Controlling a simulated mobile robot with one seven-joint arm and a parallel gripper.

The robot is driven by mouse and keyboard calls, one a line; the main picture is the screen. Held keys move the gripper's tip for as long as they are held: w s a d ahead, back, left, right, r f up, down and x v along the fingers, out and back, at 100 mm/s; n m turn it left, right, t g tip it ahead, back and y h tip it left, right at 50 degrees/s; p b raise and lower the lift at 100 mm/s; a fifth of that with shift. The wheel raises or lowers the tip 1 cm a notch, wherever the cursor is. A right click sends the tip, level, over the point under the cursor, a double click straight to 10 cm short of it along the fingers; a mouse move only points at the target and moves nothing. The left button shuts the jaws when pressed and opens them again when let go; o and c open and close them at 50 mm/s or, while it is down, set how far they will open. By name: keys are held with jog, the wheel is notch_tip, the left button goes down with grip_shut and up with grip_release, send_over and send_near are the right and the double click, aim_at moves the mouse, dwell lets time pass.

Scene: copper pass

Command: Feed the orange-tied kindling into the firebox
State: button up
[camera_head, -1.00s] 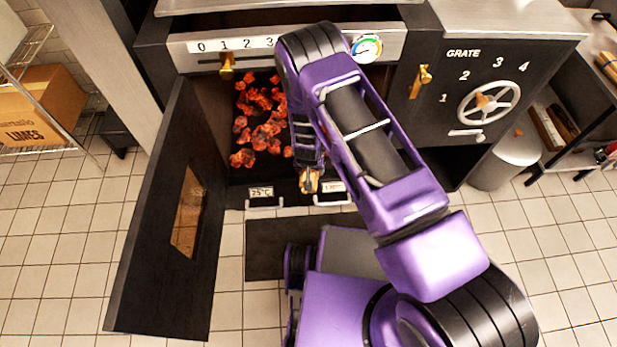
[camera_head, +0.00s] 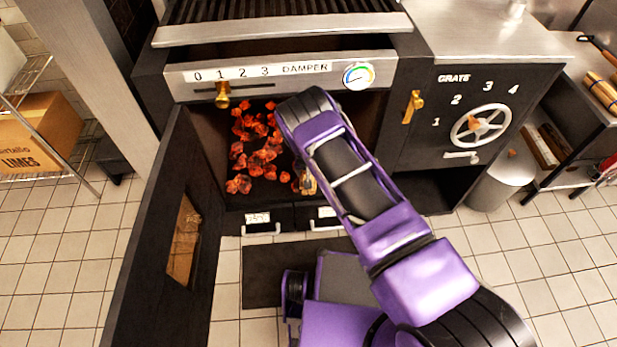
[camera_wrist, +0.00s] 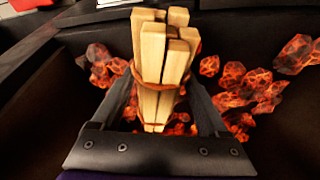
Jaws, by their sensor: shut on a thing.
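The orange-tied kindling (camera_wrist: 160,52) is a bundle of pale sticks with an orange-brown tie around it. My gripper (camera_wrist: 160,112) is shut on it in the wrist view, with a finger on each side. In the head view the kindling (camera_head: 308,184) shows only in part beside my arm, at the front right of the firebox opening. The firebox (camera_head: 226,150) is open and dark inside, with glowing coals (camera_head: 258,150) on its floor. In the wrist view the coals (camera_wrist: 245,90) lie behind and below the bundle. My arm hides the firebox's right part.
The firebox door (camera_head: 160,235) stands swung open on the left. Above the opening are a damper lever (camera_head: 222,95) and a gauge (camera_head: 359,76). A grate wheel (camera_head: 481,125) is on the right panel. Two labelled drawers (camera_head: 262,220) sit below the opening.

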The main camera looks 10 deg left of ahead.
jog(key=shift+w, duration=0.15)
jog(key=o, duration=1.6)
jog(key=shift+c, duration=0.2)
jog(key=shift+r, duration=0.1)
jog(key=p+v, duration=0.3)
jog(key=v, duration=1.4)
jog(key=shift+r, duration=0.1)
